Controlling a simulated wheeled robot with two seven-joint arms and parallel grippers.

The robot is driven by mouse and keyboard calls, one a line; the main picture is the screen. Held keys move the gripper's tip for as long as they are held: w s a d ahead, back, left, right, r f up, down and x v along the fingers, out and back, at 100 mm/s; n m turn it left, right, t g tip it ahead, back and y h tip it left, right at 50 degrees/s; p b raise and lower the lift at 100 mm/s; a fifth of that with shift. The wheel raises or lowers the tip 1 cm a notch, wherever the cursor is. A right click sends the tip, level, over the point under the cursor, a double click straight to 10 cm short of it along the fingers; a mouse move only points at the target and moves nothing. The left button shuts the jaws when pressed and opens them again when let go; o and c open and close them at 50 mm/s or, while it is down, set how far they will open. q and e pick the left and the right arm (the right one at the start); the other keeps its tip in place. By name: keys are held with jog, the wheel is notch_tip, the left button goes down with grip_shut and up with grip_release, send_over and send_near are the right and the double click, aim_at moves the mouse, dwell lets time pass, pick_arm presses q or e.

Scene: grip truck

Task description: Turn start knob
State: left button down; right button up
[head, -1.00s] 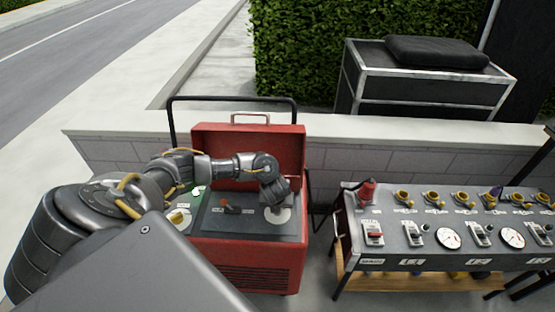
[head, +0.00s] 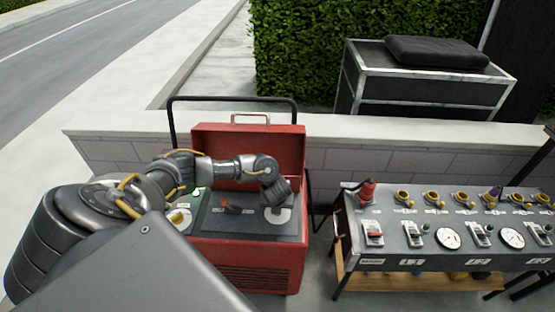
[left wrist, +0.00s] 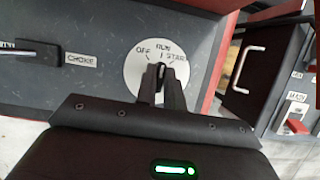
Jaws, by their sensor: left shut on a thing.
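The start knob's white dial (head: 286,216) is on the grey top panel of the red generator (head: 245,255). In the left wrist view the dial (left wrist: 135,72) shows the words OFF, RUN and START. My left gripper (head: 277,197) reaches down over the dial. In the left wrist view its two dark fingers (left wrist: 161,80) are shut on the small dark knob (left wrist: 160,68) at the dial's middle. The fingers hide most of the knob, and its exact pointing is hard to tell. My right gripper is not in view.
A choke lever (head: 231,209) stands left of the dial, beside its CHOKE label (left wrist: 81,60). The generator's open red lid (head: 270,150) rises behind the panel. A power distribution table (head: 430,264) with sockets and gauges stands to the right. A low wall (head: 400,160) runs behind.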

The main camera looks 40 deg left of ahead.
pick_arm(q)
jog(key=shift+d+r+n+p, duration=0.1)
jog(key=shift+r+n+p, duration=0.1)
jog(key=shift+n+p, duration=0.35)
jog(key=n+g+p, duration=0.1)
jog(key=n+p, duration=0.2)
jog(key=p, duration=0.1)
jog(key=shift+y, duration=0.4)
jog(key=n+g+p, duration=0.1)
jog(key=n+p, duration=0.1)
jog(key=n, duration=0.1)
jog(key=shift+w+f+y+p, duration=0.1)
jog(key=shift+y+p, duration=0.2)
jog(key=shift+f+n+g+p, duration=0.1)
jog(key=shift+n+g+p, duration=0.4)
jog(key=shift+n, duration=0.25)
jog(key=c, duration=1.5)
grip_release()
